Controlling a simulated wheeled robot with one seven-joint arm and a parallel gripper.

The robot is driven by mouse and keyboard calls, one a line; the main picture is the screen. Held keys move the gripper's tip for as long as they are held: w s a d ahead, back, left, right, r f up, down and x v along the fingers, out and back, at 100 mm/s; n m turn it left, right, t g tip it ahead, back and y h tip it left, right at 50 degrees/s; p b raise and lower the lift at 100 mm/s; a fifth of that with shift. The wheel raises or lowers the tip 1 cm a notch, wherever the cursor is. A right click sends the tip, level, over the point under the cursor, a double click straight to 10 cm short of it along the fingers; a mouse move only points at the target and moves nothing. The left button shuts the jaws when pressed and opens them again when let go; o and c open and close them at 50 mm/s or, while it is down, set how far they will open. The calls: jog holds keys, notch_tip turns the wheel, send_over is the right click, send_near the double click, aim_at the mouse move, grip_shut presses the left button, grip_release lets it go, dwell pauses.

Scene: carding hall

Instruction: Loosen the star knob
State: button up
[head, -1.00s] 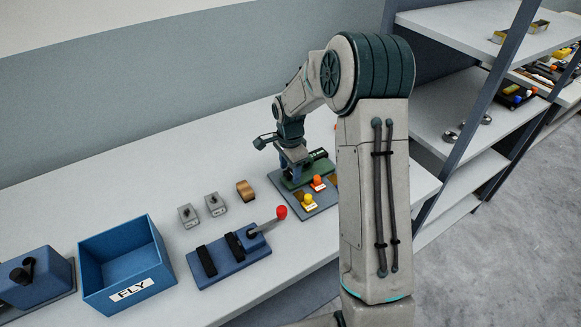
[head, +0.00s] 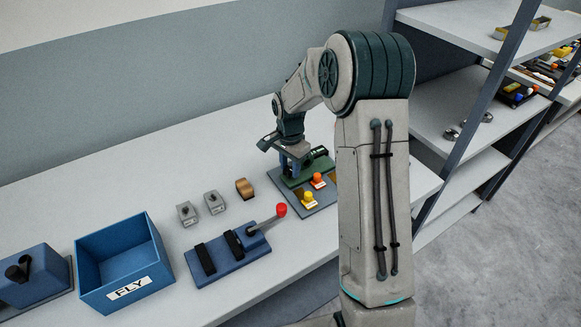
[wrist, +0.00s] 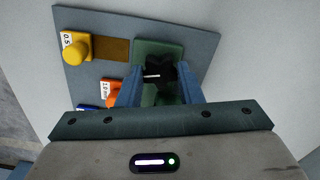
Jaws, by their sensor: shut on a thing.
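The star knob (wrist: 158,75) is black with several lobes and a white mark on top. In the wrist view it sits over a green block (wrist: 150,49) on a blue-grey base plate (wrist: 203,42). My gripper (wrist: 160,84) is shut on the star knob, one blue finger on each side. In the head view my gripper (head: 290,168) points down at the green fixture (head: 318,166). The knob itself is hidden there behind my gripper.
A blue lever clamp (head: 222,262), a blue FLY bin (head: 160,255) and small grey blocks (head: 214,201) lie to the left. The bench behind is clear.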

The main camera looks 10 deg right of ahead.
jog(key=n+b, duration=0.1)
jog(key=n, duration=0.3)
jog(key=shift+n, duration=0.3)
jog(key=n+b, duration=0.1)
jog(key=n, duration=0.2)
jog(key=shift+n, duration=0.4)
jog(key=n, duration=0.4)
jog(key=shift+r, duration=0.1)
jog(key=n, duration=0.8)
jog(key=shift+n, duration=0.3)
jog(key=n+p, duration=0.1)
jog(key=n, duration=0.3)
jog(key=shift+n, duration=0.3)
jog(key=n+p, duration=0.1)
jog(key=n, duration=0.2)
jog(key=shift+w+r+p, duration=0.1)
jog(key=shift+p, duration=0.25)
jog(key=shift+n+p, duration=0.7)
jog(key=shift+n, duration=1.4)
